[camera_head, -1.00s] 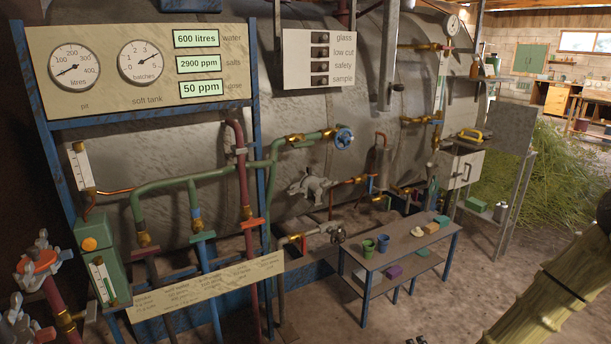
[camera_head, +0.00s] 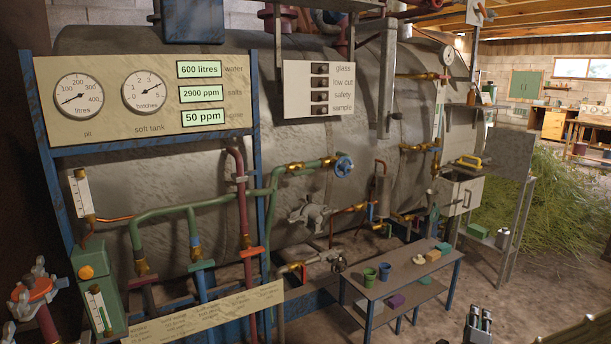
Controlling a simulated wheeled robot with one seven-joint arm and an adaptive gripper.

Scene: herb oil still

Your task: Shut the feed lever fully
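No lever carries a label I can read as feed. My gripper (camera_head: 480,318) shows at the bottom right, in front of the low bench and apart from the levers. Whether its fingers are open is unclear.
A gauge panel (camera_head: 145,93) stands above the pipes. A blue handwheel (camera_head: 344,166) is on the green pipe. A low bench (camera_head: 405,272) with cups and blocks stands at centre right. Bare floor lies right of the bench.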

